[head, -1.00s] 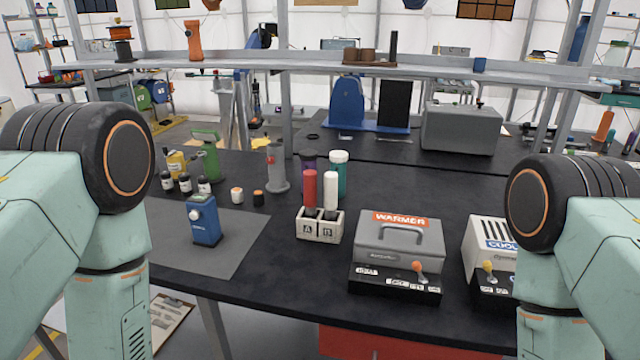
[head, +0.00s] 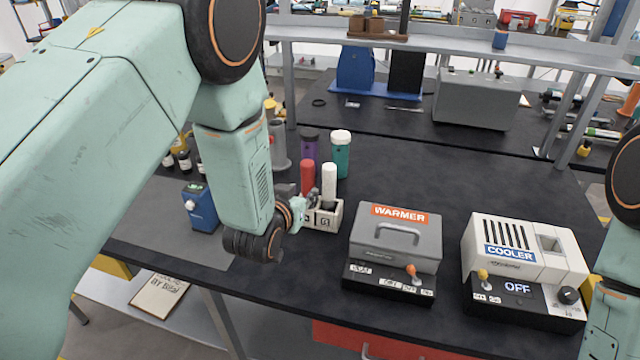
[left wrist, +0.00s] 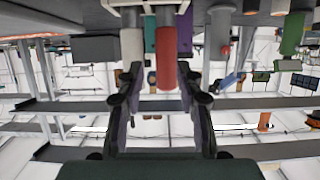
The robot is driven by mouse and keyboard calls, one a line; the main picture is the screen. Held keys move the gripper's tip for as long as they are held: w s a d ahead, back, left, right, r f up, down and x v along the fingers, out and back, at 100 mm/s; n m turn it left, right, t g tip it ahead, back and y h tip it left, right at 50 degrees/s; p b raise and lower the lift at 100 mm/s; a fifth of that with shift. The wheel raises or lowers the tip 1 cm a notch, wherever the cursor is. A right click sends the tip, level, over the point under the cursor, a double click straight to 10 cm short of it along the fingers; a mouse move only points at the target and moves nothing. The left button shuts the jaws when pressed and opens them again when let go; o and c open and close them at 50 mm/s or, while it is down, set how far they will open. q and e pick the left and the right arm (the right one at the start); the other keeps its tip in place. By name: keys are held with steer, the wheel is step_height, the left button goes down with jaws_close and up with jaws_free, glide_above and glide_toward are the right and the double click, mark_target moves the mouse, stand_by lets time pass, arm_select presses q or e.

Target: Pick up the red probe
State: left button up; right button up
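The red probe (head: 308,176) stands upright in the left slot of a white two-slot holder (head: 325,216). A white probe (head: 329,182) stands beside it. My left gripper (head: 306,200) is at the holder's left side, close to the red probe and partly in front of the holder. The left wrist view is upside down. There, my left gripper (left wrist: 160,100) is open, its fingers apart, with the red probe (left wrist: 166,62) hanging in the gap ahead and the white probe (left wrist: 131,52) to its left. My right gripper is out of view.
A grey warmer (head: 395,240) and a white cooler (head: 520,258) reading OFF stand to the right. A purple bottle (head: 310,146) and a teal bottle (head: 341,155) stand behind the probes. A blue device (head: 200,208) is left of my forearm. The black bench behind the warmer is clear.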

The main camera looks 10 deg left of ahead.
mark_target(305, 187)
arm_select(q)
steer(key=x, duration=0.5)
steer(key=shift+a+f+p, duration=0.3)
steer(key=shift+a+p, duration=0.05)
steer(key=shift+w+a+f, duration=0.2)
steer(key=shift+w, duration=0.3)
steer(key=shift+w+d+f, duration=0.1)
steer(key=shift+w+d, duration=0.05)
steer(key=shift+d, duration=0.05)
steer(key=c, duration=0.4)
steer(key=shift+a, duration=0.15)
jaws_close()
